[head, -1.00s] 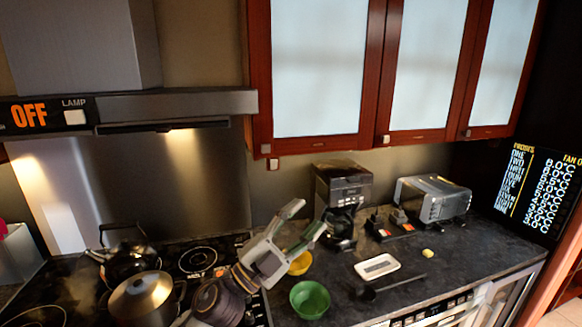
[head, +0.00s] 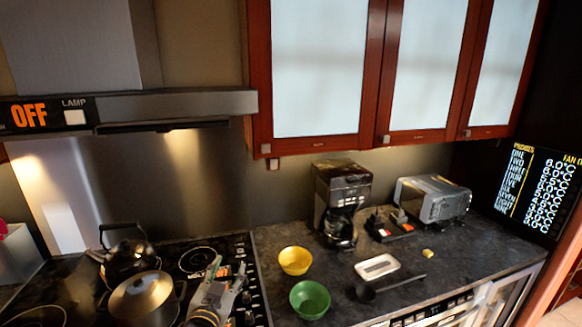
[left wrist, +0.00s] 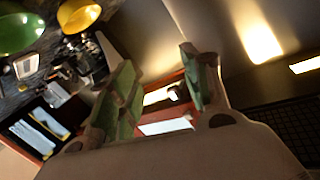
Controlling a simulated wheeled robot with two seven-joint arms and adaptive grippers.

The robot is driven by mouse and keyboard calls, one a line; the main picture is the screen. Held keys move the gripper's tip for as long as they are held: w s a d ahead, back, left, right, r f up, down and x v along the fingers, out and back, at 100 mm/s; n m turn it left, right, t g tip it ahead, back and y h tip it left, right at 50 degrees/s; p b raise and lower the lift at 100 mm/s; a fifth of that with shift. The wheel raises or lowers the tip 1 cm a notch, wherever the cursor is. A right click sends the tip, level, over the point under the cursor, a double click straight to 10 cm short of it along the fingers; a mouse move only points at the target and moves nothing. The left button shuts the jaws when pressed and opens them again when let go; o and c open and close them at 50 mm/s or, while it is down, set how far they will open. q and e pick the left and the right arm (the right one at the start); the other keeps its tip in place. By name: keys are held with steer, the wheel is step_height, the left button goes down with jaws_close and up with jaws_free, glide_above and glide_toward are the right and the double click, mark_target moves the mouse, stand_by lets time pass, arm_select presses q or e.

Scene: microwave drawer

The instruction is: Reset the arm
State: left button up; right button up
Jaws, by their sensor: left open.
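My left gripper (head: 228,268) is low in the head view, in front of the right part of the stove, with its fingers pointing up. It is open and I see nothing between its fingers. In the left wrist view the two green-and-grey fingers (left wrist: 156,68) stand apart, with cabinets behind the gap. My right gripper is in neither view.
A pot (head: 140,298) and a kettle (head: 127,255) stand on the stove to the left. A yellow bowl (head: 295,261) and a green bowl (head: 310,299) sit on the counter to the right. A coffee maker (head: 340,200) and a toaster oven (head: 433,198) stand behind.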

arm_select(q)
steer(key=s+a+f+n+g+y, duration=0.1)
steer(key=s+a+f+g, duration=0.1)
steer(key=s+f+g, duration=0.4)
steer(key=s+a+f+n+g, duration=0.1)
steer(key=s+a+f, duration=0.25)
steer(key=f, duration=0.55)
steer(key=s+f+g, duration=0.3)
steer(key=s, duration=0.4)
steer(key=s+f+g, duration=0.3)
steer(key=s+f, duration=0.1)
steer(key=s, duration=0.3)
step_height(320, 180, down, 38)
steer(key=s+g+b, duration=0.1)
steer(key=s+b, duration=0.2)
steer(key=b, duration=0.2)
steer(key=s+a+f+b, duration=0.2)
steer(key=s+f, duration=0.9)
steer(key=f, duration=0.1)
steer(key=s+a+f+g+b, duration=0.1)
steer(key=s+a+f+b, duration=0.1)
steer(key=s+f, duration=0.8)
step_height(320, 180, down, 3)
steer(key=shift+s+a+r+g+b, duration=0.2)
steer(key=shift+s+g+b, duration=0.15)
steer(key=shift+b, duration=0.15)
